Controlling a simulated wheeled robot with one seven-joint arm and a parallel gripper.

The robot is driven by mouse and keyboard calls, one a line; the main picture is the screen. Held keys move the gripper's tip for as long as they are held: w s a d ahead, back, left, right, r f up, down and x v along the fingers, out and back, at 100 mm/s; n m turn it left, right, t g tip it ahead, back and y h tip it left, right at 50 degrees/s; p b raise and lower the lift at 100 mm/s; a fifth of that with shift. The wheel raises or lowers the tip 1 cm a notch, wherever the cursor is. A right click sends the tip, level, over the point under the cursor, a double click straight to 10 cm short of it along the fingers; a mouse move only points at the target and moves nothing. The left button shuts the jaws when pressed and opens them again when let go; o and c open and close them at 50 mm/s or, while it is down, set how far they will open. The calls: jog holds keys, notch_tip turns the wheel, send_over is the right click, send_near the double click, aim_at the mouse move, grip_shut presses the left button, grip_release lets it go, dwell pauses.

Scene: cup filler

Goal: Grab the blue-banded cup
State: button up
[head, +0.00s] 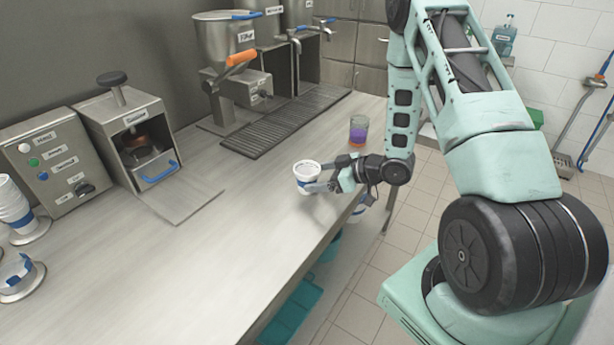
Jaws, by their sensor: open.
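The white cup with a blue band (307,174) stands upright on the steel counter, near its right edge. Its rim and upper wall show, with part of the blue band low on its side. My gripper (328,174) reaches in from the right with its fingers spread, one on the far side and one on the near side of the cup. The fingers are open, and I cannot tell whether either touches the cup.
A glass with purple and orange contents (358,131) stands behind my gripper. A drip grate (285,120), a hopper machine (228,70) and a boxy machine (140,150) line the counter. Stacked cups (14,207) stand at left. The front counter (190,285) is clear.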

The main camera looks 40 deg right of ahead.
jog(key=shift+p+x, duration=0.7)
jog(key=shift+x, duration=1.7)
jog(key=shift+w+d+r, duration=0.1)
jog(key=shift+d, duration=0.05)
jog(key=c, duration=1.1)
